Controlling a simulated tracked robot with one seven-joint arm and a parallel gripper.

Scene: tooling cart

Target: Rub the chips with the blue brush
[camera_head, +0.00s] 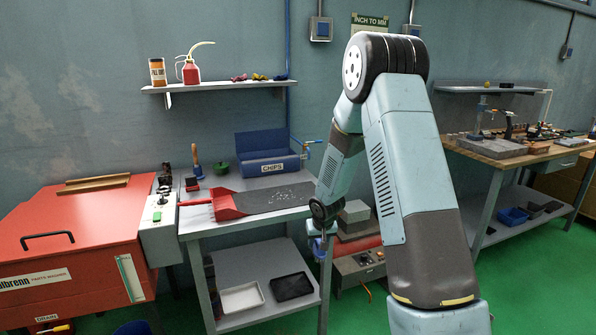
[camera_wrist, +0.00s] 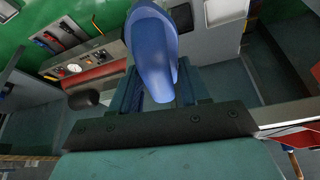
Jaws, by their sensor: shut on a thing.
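Small pale chips (camera_head: 279,197) lie scattered on a dark mat (camera_head: 256,202) on the cart's top. My gripper (camera_head: 320,232) is at the right front side of the cart, apart from the chips. In the wrist view my gripper (camera_wrist: 157,88) is shut on the blue brush (camera_wrist: 151,52), whose smooth, rounded blue part fills the upper middle. A bit of the blue brush also shows below the gripper in the head view (camera_head: 318,247). I cannot make out its bristles.
A red dustpan (camera_head: 227,206) sits at the mat's left end. A blue bin labelled CHIPS (camera_head: 262,158) stands behind the mat. A green can (camera_head: 221,168) and a wooden-handled tool (camera_head: 196,162) stand at the back left. A red parts washer (camera_head: 75,235) is left of the cart.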

